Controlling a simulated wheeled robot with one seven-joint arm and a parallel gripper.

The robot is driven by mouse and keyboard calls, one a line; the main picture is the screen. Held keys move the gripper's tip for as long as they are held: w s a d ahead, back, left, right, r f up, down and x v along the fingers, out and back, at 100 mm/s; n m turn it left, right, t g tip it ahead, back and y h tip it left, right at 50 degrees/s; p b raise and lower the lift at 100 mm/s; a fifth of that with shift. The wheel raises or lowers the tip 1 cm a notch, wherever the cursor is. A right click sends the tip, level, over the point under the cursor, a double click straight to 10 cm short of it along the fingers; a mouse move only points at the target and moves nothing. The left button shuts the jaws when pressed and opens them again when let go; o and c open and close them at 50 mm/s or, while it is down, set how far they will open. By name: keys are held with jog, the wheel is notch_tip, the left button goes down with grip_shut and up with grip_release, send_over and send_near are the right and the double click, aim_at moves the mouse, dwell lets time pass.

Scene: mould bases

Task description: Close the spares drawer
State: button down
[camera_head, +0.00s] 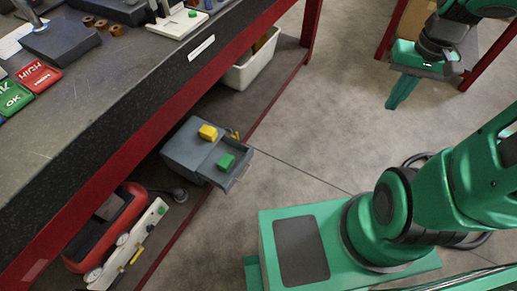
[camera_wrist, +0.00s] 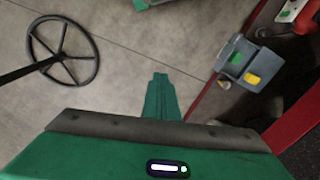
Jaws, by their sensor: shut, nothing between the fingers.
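The spares drawer (camera_head: 232,174) is a grey drawer standing open from a small grey cabinet (camera_head: 180,150) under the workbench. A green block (camera_head: 226,161) lies in the drawer, and a yellow block (camera_head: 208,132) sits on the cabinet's top. In the wrist view the cabinet and drawer show at the right, with the green block (camera_wrist: 236,58) and yellow block (camera_wrist: 252,78). My gripper (camera_head: 391,105) is shut and empty, pointing down, well to the right of the drawer and apart from it. Its shut fingers (camera_wrist: 160,78) also show in the wrist view.
The workbench (camera_head: 110,90) with a red frame overhangs the cabinet. A white bin (camera_head: 252,68) stands behind it on the lower shelf, and a red compressor (camera_head: 105,235) nearer. Bare floor (camera_head: 310,120) lies between drawer and gripper. A spoked wheel (camera_wrist: 62,50) shows in the wrist view.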

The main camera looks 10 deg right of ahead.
jog(key=w+a+f+n+t+y, duration=0.15)
jog(key=w+a+f, duration=0.25)
jog(key=w+f, duration=0.6)
jog(key=w+a+f+y, duration=0.2)
jog(key=w+a+f, duration=0.2)
jog(key=w+f, duration=0.6)
jog(key=a+f+m+t+y, duration=0.15)
jog(key=a+f, duration=0.35)
jog(key=f, duration=0.5)
jog(key=s+a+f+m+t+y, duration=0.15)
jog(key=a+f, duration=0.25)
jog(key=f, duration=0.6)
jog(key=w+a+f+m+t+y, duration=0.1)
jog(key=a+f+m, duration=0.1)
jog(key=a+f, duration=0.5)
jog(key=d+x, duration=0.1)
jog(key=x, duration=1.1)
jog(key=shift+w+a+f, duration=0.2)
jog(key=shift+w+f, duration=0.2)
jog(key=shift+w, duration=0.05)
jog(key=shift+w, duration=0.1)
